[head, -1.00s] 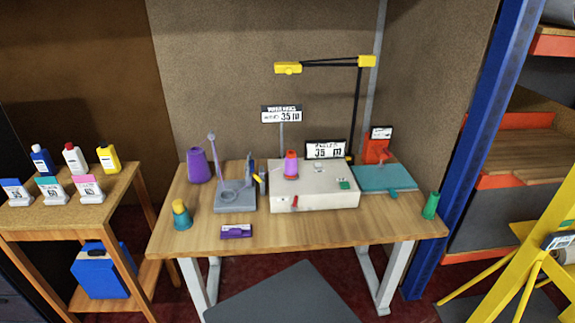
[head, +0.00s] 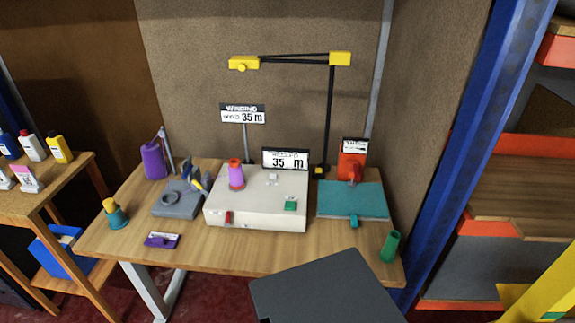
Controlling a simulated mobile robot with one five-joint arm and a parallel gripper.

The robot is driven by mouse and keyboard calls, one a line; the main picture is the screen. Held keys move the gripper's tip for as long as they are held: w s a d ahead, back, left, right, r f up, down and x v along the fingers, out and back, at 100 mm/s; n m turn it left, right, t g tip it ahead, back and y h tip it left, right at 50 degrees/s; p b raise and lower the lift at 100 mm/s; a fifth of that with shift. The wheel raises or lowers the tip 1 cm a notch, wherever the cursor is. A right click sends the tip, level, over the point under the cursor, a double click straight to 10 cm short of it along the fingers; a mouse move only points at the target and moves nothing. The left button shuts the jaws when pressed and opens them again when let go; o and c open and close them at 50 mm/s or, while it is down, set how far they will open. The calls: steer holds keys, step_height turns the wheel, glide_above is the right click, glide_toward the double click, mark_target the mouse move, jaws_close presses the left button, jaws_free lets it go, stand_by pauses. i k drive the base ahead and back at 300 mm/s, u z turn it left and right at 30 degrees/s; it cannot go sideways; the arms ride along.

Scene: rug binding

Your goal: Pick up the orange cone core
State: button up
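The orange cone core (head: 235,162) stands upright on top of the white machine box (head: 255,212) on the wooden table. Its orange tip and a thin orange base edge show. Purple-pink winding covers its middle. My gripper is not in the head view, so its state and its place relative to the cone do not show.
On the table (head: 235,247) are a purple cone (head: 153,160), a grey stand (head: 178,203), a yellow-topped teal cone (head: 115,215), a teal mat (head: 352,203) and a green cone (head: 390,246). A black lamp (head: 331,115) rises behind. Blue-framed shelving (head: 462,150) stands right.

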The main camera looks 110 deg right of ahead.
mark_target(235, 174)
steer(key=z, duration=0.05)
steer(key=k, duration=0.75)
steer(key=z, duration=0.9)
